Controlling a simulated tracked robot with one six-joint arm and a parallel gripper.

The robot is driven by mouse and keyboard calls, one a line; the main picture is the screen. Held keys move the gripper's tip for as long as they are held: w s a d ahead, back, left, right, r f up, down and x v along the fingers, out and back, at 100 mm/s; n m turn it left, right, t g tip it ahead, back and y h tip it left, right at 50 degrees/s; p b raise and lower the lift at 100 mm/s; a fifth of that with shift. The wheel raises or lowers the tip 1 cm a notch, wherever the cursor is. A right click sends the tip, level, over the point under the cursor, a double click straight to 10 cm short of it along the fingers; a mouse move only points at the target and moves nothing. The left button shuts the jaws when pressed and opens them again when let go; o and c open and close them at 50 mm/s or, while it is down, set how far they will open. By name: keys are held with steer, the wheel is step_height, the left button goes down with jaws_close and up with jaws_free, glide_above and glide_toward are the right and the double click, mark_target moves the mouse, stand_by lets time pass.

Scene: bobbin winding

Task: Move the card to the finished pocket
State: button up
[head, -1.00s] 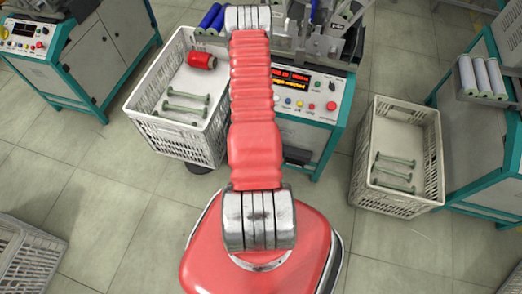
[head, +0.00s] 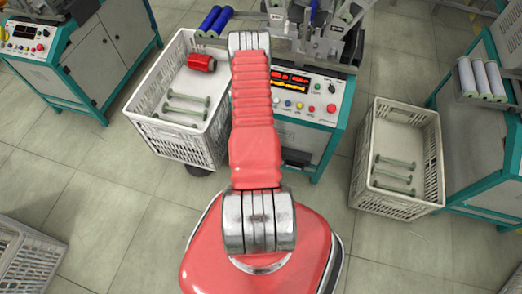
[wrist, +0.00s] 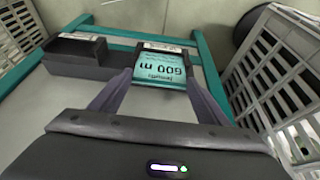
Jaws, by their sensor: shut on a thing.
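The card (wrist: 162,72) is teal with "600 m" on it, upside down in the wrist view. My gripper (wrist: 160,84) is shut on it, with one dark finger at each side. The card is at the right one of two dark holders on the machine front, just below a white label strip (wrist: 165,47). I cannot tell whether it sits inside that pocket or in front of it. The left dark pocket (wrist: 78,52) has its own label, too small to read. In the head view my arm hides the gripper and the card.
The winding machine (head: 300,125) has a lit display and buttons. A white crate (head: 200,150) with a red spool and several bobbins stands at its left. Another crate (head: 440,165) with bobbins stands at its right. Open floor (head: 110,215) lies in front.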

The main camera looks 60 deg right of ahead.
steer(key=shift+f, duration=0.55)
steer(key=shift+f, duration=0.15)
steer(key=o, duration=1.3)
steer(key=v, duration=1.3)
steer(key=shift+s+r, duration=0.1)
steer(key=shift+r, duration=0.35)
